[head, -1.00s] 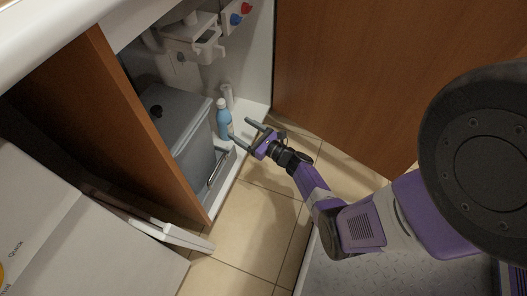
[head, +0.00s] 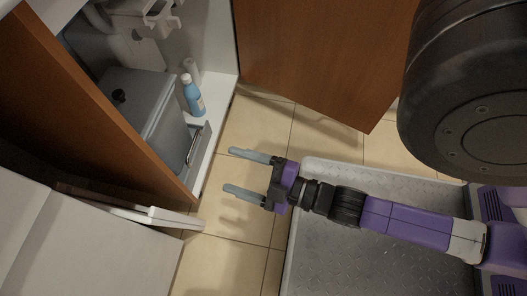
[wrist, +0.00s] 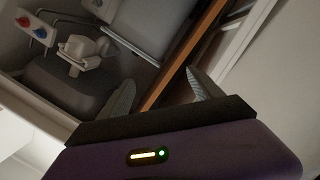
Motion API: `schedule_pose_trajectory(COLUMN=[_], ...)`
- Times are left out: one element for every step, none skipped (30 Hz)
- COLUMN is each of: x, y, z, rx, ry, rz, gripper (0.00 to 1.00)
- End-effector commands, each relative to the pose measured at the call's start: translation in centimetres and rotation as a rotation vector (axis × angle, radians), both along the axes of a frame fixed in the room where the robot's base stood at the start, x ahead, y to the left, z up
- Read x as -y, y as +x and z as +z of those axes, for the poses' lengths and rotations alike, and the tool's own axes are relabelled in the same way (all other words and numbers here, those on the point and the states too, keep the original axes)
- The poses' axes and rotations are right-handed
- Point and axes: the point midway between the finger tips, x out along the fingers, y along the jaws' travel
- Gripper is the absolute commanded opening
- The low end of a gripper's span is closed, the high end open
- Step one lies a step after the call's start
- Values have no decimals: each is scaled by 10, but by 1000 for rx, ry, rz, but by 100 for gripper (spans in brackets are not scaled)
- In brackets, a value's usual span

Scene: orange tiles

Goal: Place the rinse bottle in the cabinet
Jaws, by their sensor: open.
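The rinse bottle (head: 193,95), light blue with a white cap, stands upright on the white floor of the cabinet (head: 221,92) under the counter. It is beside a grey bin and apart from my gripper. My gripper (head: 238,172) is open and empty over the tiled floor, outside the cabinet and below the bottle in the head view. In the wrist view, the two fingers of my gripper (wrist: 158,88) are spread with nothing between them. I cannot make out the bottle in the wrist view.
The grey lidded bin (head: 145,110) fills much of the cabinet. An open brown door (head: 325,60) stands on the right, and another brown panel (head: 110,120) on the left. A white appliance door (head: 150,217) juts out at lower left. Tiled floor (head: 245,225) is clear around my gripper.

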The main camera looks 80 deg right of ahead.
Motion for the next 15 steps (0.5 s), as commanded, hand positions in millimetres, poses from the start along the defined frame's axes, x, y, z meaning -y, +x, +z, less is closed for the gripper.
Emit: schedule_pose_trajectory(x=[-11, -16, -21, -25, -28, -32, -34, -36, -38, -40, -41, -41, -42, -42, -42], y=[-16, -23, -32, -38, -43, -49, -53, -56, -60, -62, -63, -65, -66, -66, -66], z=[11, 17, 25, 30, 35, 42, 46, 50, 54, 56, 58, 60, 61, 61, 62], rx=[-18, -27, -40, -53, -62, -78, -87, -95, -105, -111, -116, -122, -125, -126, -128], ry=[135, 219, 325, 400, 467, 550, 604, 650, 704, 736, 762, 788, 801, 809, 816], rz=[17, 20, 23, 23, 23, 21, 18, 16, 12, 10, 7, 4, 3, 2, 1], gripper=[75, 75, 75, 75, 75, 75, 75, 75, 75, 75, 75, 75, 75, 75, 75])
